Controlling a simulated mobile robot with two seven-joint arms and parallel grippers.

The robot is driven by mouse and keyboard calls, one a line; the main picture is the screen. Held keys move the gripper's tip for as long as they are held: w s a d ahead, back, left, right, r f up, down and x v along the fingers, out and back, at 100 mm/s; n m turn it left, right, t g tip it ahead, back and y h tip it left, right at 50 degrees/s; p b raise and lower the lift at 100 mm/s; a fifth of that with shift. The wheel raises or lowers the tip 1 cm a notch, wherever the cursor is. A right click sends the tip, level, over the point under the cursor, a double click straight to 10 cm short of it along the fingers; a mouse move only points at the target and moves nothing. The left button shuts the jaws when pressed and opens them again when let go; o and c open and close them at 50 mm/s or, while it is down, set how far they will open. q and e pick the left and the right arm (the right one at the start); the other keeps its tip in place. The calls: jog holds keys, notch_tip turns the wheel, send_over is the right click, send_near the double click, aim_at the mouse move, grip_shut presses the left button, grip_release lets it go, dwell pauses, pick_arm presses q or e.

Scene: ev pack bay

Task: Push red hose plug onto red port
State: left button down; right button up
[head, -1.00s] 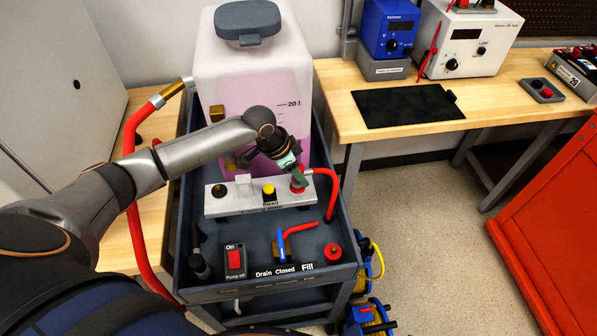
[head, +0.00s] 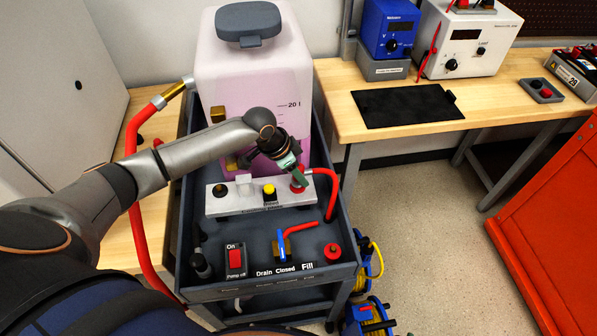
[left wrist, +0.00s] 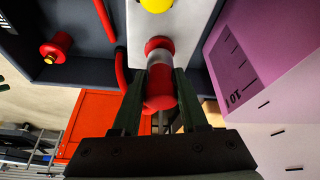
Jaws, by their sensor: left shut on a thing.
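My left gripper (left wrist: 158,102) is shut on the red hose plug (left wrist: 160,94), which sits between its two fingers. In the head view the left gripper (head: 298,178) is over the right end of the white manifold block (head: 236,206). The red port (left wrist: 158,44) is on that block, in line with the plug, and its red base (head: 298,190) shows under the fingertips in the head view. A silver band (left wrist: 160,58) shows between the red plug and the red port. I cannot tell whether the plug is fully seated. My right gripper is in neither view.
A yellow cap (head: 269,190) and a black port (head: 219,191) are on the same block. A red hose (head: 333,190) curves down right of it. The pink-filled tank (head: 250,80) stands behind. A blue valve handle (head: 281,245) and a red fitting (head: 333,252) are in front.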

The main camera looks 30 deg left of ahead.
pick_arm(q)
jog(key=shift+f, duration=0.55)
jog(key=shift+c, duration=1.8)
grip_release()
jog(key=v, duration=1.2)
jog(key=shift+r, duration=0.2)
